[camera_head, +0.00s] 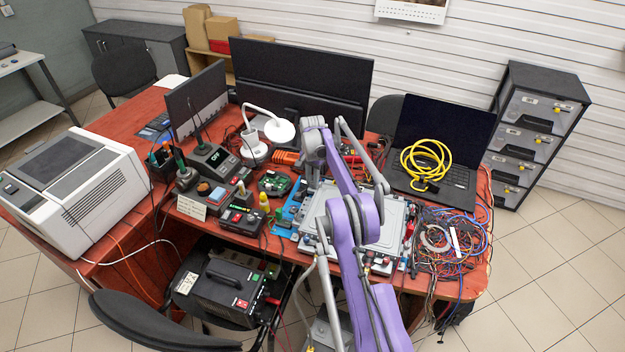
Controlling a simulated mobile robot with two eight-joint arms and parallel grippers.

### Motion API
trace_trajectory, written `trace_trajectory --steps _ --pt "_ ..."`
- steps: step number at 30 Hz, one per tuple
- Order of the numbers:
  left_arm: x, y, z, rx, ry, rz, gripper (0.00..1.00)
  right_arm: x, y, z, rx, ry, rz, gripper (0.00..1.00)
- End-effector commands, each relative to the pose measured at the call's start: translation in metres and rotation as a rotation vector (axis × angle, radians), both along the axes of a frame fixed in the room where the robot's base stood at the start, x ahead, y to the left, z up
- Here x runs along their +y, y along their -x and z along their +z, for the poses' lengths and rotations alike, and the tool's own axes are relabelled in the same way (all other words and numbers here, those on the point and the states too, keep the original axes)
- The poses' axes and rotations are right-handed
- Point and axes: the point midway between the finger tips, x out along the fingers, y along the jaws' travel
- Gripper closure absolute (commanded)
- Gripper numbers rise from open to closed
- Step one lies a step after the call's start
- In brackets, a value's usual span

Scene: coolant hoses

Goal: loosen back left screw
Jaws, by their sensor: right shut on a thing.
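I cannot tell whether that thing touches the screw. My left gripper is not in view.
A black laptop (436,150) with a coiled yellow cable (426,160) stands right of the unit. Tangled wires (450,245) lie at the right front. A white lamp (280,130), a green circuit board (274,183) and control boxes crowd the left. Monitors (300,75) stand behind.

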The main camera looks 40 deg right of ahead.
Motion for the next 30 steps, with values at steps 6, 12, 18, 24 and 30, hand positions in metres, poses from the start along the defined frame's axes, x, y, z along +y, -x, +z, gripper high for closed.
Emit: trace_trajectory --steps 6,12,18,24,30 --pt "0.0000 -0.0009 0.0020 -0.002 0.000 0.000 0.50 -0.0002 -0.0003 0.0008 -0.001 0.001 0.205 1.00" --pt "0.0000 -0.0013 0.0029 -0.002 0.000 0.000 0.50 -0.0003 -0.0003 0.0009 -0.001 0.001 0.395 1.00" --pt "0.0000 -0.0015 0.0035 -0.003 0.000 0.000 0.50 -0.0003 -0.0003 0.0009 -0.001 0.001 0.585 1.00" --pt "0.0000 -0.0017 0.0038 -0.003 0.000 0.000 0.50 -0.0003 -0.0003 0.0008 0.000 0.001 0.765 1.00" --pt "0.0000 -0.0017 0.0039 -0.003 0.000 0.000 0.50 -0.0003 -0.0003 0.0008 -0.001 0.002 0.915 1.00"
